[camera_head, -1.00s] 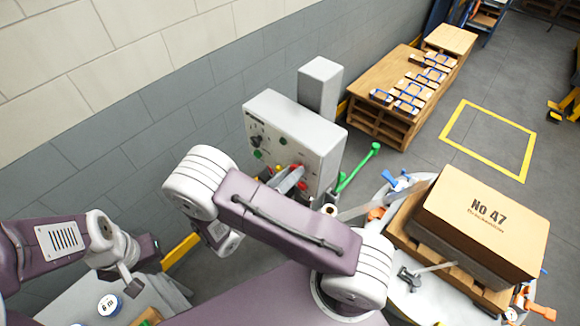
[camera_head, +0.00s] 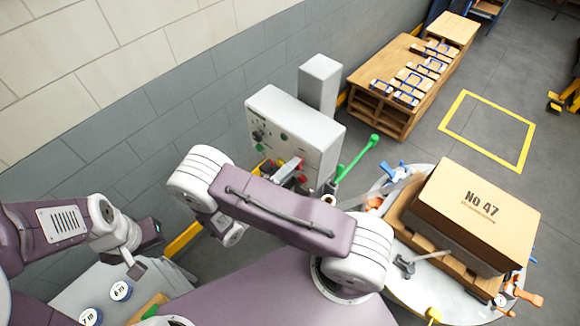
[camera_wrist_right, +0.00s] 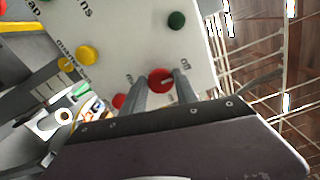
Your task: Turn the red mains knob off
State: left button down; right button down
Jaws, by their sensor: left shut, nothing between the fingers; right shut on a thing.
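The red mains knob (camera_wrist_right: 160,78) is on the pale face of the control box (camera_head: 310,140). In the right wrist view it sits between the two fingers of my right gripper (camera_wrist_right: 160,88), which are shut on it. The light mark on the knob lies roughly across the gap between the fingers. In the head view the right gripper (camera_head: 287,172) is at the lower part of the box, and the knob is partly hidden there. My left gripper (camera_head: 140,262) is shut and empty at the lower left.
Yellow (camera_wrist_right: 88,54) and green (camera_wrist_right: 177,20) buttons and another red part (camera_wrist_right: 119,101) are near the knob. A green lever (camera_head: 357,157) stands right of the box. A round table with a carton (camera_head: 480,215) is at right. A grey wall is behind.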

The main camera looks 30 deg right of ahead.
dwell(0.3)
jog(key=c, duration=0.9)
grip_release()
jog(key=shift+c, duration=0.2)
jog(key=b+v, duration=0.4)
jog(key=v, duration=0.5)
